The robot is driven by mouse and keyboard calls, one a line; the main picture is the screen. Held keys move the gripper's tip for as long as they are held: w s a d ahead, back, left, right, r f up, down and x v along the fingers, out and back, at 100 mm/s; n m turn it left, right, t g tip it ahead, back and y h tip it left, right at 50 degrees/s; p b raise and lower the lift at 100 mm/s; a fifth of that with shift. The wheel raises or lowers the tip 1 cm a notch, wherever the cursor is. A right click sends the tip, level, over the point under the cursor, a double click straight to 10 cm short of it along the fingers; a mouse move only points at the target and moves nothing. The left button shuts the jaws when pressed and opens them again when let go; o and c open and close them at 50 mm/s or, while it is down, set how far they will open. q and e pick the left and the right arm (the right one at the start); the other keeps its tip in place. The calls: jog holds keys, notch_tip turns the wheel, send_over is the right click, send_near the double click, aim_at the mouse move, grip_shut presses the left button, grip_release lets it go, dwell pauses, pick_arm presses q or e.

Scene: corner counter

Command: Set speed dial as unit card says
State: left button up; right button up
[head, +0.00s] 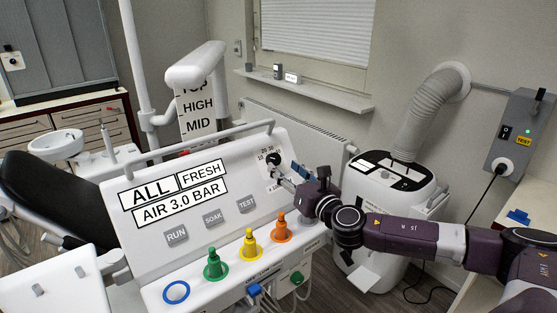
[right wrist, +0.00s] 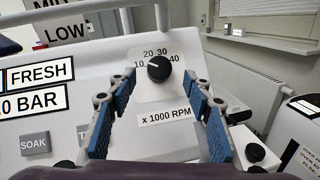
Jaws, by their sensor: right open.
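The speed dial is a round black knob (right wrist: 158,69) with a white pointer line on a white plate marked 10, 20, 30, 40. Its pointer leans up and left, seemingly between 10 and 20. A label "x 1000 RPM" (right wrist: 165,116) sits below it. In the head view the dial (head: 272,157) is at the panel's upper right. My right gripper (right wrist: 158,84) is open, its blue-padded fingers either side of the dial in the wrist picture; I see no contact. Panel plates read "ALL" (head: 148,194), "FRESH" (head: 202,172) and "AIR 3.0 BAR" (head: 179,203). I cannot identify a unit card for certain.
Buttons RUN (head: 177,235), SOAK (head: 213,218) and TEST (head: 246,204) lie on the panel. Green (head: 215,266), yellow (head: 250,247) and orange (head: 281,230) cones stand along its front ledge. A rail (head: 200,144) runs above the panel. A white hosed machine (head: 385,188) stands at right.

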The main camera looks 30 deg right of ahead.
aim_at(275, 161)
jog(key=w, duration=0.3)
jog(key=shift+w+d+p, duration=0.15)
jog(key=shift+w+p, duration=0.2)
jog(key=shift+p, duration=0.05)
pick_arm(q)
jog(key=shift+w+r, duration=0.4)
jog(key=shift+r, duration=0.35)
pick_arm(e)
jog(key=shift+w+f, duration=0.1)
jog(key=shift+w, duration=0.15)
